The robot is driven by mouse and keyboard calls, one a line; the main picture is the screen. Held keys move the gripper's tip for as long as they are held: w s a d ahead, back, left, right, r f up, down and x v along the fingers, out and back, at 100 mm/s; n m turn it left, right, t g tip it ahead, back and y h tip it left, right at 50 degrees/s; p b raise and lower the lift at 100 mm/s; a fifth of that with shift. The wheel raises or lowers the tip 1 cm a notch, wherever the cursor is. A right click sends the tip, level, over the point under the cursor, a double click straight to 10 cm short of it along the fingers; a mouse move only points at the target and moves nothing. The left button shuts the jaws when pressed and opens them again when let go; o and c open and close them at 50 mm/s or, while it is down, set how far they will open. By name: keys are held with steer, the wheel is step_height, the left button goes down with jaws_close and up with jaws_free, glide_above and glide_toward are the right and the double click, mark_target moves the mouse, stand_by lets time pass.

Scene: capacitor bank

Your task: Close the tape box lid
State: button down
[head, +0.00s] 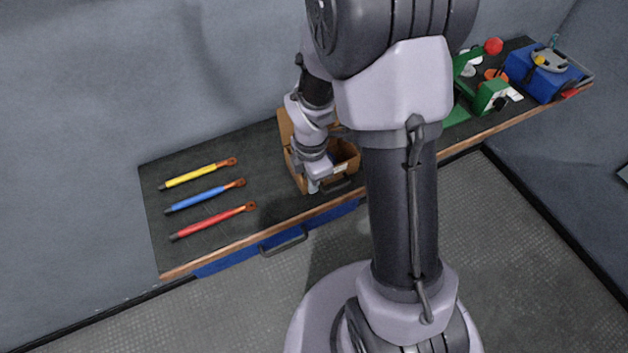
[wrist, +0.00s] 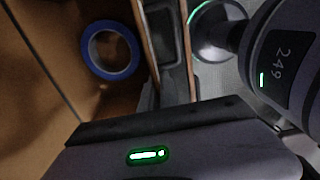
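The tape box (head: 350,165) is a brown open-topped box on the dark bench, partly hidden behind my arm. Its lid (head: 284,127) appears as a brown panel standing raised at the box's back left. My gripper (head: 314,186) is low at the box's front left corner, pointing down. In the wrist view, a roll of blue tape (wrist: 133,55) lies inside the brown box interior (wrist: 75,25). Whether the fingers are open or shut is not clear.
Yellow (head: 190,177), blue (head: 198,198) and red (head: 208,224) rods lie on the bench left of the box. A green device (head: 488,97) and a blue case (head: 540,75) stand at the far right. A drawer handle (head: 284,243) juts from the bench front.

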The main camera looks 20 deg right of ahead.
steer(key=shift+w, duration=0.1)
steer(key=c, duration=1.5)
jaws_free()
steer(key=shift+c, duration=0.2)
step_height(320, 180, up, 17)
steer(key=p, duration=0.6)
steer(key=shift+r, duration=0.2)
